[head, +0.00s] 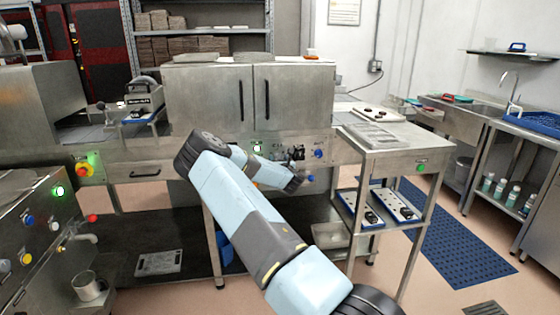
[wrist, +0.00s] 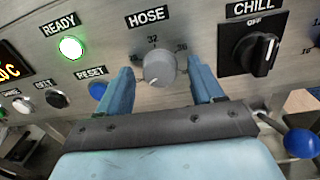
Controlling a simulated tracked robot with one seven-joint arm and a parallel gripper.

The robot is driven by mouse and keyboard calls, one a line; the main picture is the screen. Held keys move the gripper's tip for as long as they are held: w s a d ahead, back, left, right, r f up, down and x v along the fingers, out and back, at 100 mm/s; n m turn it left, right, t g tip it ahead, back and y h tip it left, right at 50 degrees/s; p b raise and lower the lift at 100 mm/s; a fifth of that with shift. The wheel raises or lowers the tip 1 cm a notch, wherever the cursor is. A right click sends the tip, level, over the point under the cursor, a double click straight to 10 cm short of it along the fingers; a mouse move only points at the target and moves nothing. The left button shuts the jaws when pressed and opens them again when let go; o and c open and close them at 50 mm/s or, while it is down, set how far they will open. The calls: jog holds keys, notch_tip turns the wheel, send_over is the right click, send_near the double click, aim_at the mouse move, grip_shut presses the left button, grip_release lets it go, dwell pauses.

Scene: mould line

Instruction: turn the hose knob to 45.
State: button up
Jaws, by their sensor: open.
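The hose knob (wrist: 159,69) is a round grey dial on a steel panel, under the label HOSE, in the wrist view. Numbers 32 and 38 show around it; others are hard to read. A light pointer mark seems to be on the knob, but its exact setting is unclear. My gripper (wrist: 162,82) is open, with one blue finger on each side of the knob, and gaps show between the fingers and the knob. In the head view my gripper (head: 297,182) is at the panel below the cabinet, and the hose knob cannot be made out there.
A black CHILL switch (wrist: 257,53) is right of the knob. A lit green READY light (wrist: 71,47) and a blue RESET button (wrist: 98,90) are to the left. A blue ball-ended lever (wrist: 300,143) sticks out at lower right. A steel cart (head: 385,150) stands right of my arm.

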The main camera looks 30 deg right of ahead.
jog(key=shift+c, duration=0.4)
jog(key=c, duration=0.9)
jog(key=shift+d, duration=0.4)
jog(key=shift+c, duration=0.4)
jog(key=shift+a, duration=0.3)
